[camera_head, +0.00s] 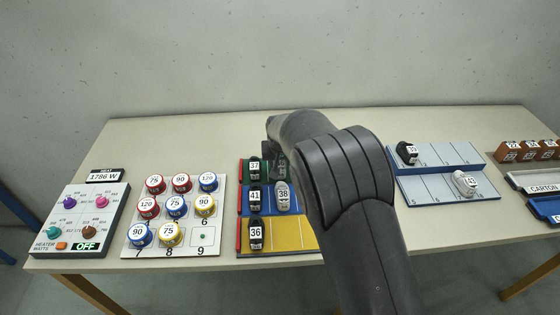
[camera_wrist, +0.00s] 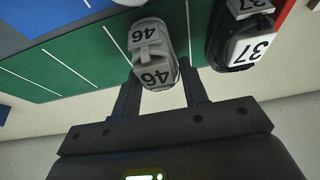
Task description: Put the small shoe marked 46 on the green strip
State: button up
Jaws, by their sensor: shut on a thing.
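The small grey shoe marked 46 (camera_wrist: 152,52) is between the two fingers of my gripper (camera_wrist: 160,75) in the wrist view. The gripper is shut on it. The shoe is over the green strip (camera_wrist: 85,58), in the space beside the black shoe marked 37 (camera_wrist: 240,35). I cannot tell whether its sole touches the strip. In the head view the black 37 shoe (camera_head: 254,167) stands at the left end of the green strip. My arm hides much of that strip and most of the gripper there.
On the blue strip stand a black shoe 41 (camera_head: 255,197) and a grey shoe 38 (camera_head: 282,196). A black shoe 36 (camera_head: 256,233) is on the yellow strip (camera_head: 290,236). A grey-blue rack (camera_head: 430,186) holds shoes 39 and 43. A board of spools (camera_head: 205,237) stands left.

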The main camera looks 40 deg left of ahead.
jog(key=shift+f, duration=0.2)
jog(key=o, duration=1)
jog(key=v, duration=1.2)
jog(key=shift+r, duration=0.1)
